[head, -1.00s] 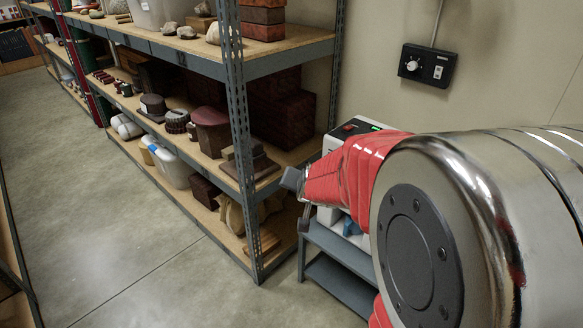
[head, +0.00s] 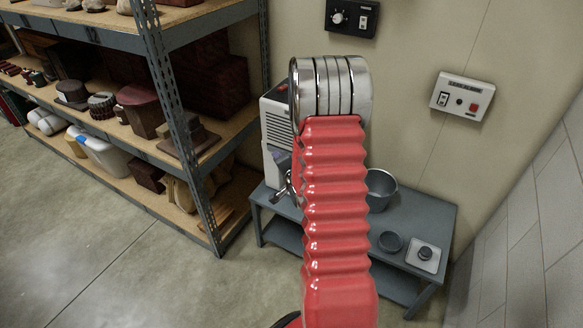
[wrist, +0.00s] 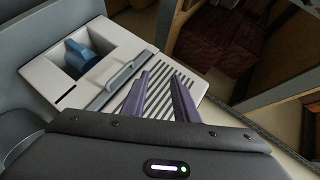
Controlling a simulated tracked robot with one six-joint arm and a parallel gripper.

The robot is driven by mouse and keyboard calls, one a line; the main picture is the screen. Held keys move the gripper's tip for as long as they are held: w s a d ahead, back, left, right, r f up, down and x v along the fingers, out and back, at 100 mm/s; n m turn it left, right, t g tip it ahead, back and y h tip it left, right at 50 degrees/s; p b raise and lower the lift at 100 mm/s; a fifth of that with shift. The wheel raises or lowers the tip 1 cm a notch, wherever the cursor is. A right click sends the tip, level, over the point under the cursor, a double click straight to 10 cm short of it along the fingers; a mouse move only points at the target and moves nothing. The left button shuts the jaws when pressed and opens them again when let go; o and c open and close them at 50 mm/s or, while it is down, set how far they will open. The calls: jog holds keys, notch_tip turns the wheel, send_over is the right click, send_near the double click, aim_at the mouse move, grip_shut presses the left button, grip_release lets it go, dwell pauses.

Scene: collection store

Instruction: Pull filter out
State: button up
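A white machine with a slatted grille (wrist: 154,96) shows in the wrist view; the same white unit (head: 277,135) stands on a grey bench in the head view. A grey bar handle (wrist: 122,74) sits on a grey strip beside the grille; it may belong to the filter, whose body I cannot make out. My gripper (wrist: 161,75) is open, its two purple-grey fingers apart with nothing between them. They are over the grille, just right of the handle. In the head view my red-sleeved arm hides part of the machine and most of the gripper.
A blue object (wrist: 82,56) sits in an opening of the machine. The grey bench (head: 418,210) also holds a metal pot (head: 381,188), a dark round dish (head: 391,242) and a small scale-like item (head: 423,255). Loaded shelves stand left; floor before them is clear.

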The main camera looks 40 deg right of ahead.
jog(key=s+d+f+m+t+h, duration=0.1)
jog(key=s+d+f+m, duration=0.1)
jog(key=f, duration=0.3)
jog(key=s+d+f+m+t, duration=0.1)
jog(key=s+d+f+m, duration=0.2)
jog(key=s+f+m, duration=0.1)
jog(key=shift+s+d+f+h, duration=0.15)
jog(key=shift+s+f+h, duration=0.25)
jog(key=shift+f, duration=0.5)
jog(key=shift+w, duration=0.15)
jog(key=x, duration=1.3)
jog(key=shift+w, duration=0.3)
jog(key=shift+d, duration=0.15)
jog(key=shift+c, duration=0.2)
grip_shut()
jog(key=shift+s+f, duration=0.1)
jog(key=shift+f, duration=0.05)
